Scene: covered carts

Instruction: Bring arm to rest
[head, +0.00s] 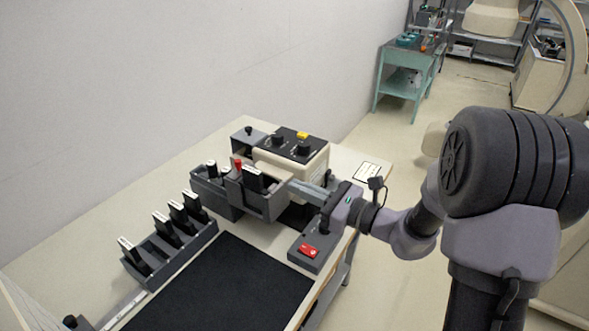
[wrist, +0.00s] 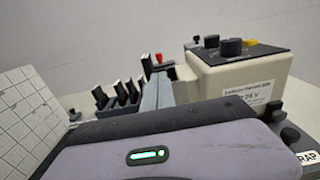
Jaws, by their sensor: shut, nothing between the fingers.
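My gripper (head: 298,186) reaches in from the right over the table (head: 225,148), beside the cream box and the dark bin. Its fingers are shut and hold nothing. In the wrist view my gripper (wrist: 158,80) points away from the camera, with its grey fingers together to the left of the cream box. My arm is extended over the table's right edge. I cannot tell whether the fingers touch the bin.
A cream box (head: 318,162) with dark knobs and a yellow button stands behind my gripper. A dark bin (head: 265,203) and a slotted rack (head: 172,258) holding several labelled dark pieces stand to the left. A red switch (head: 309,251) is in front. A black mat (head: 225,290) lies clear.

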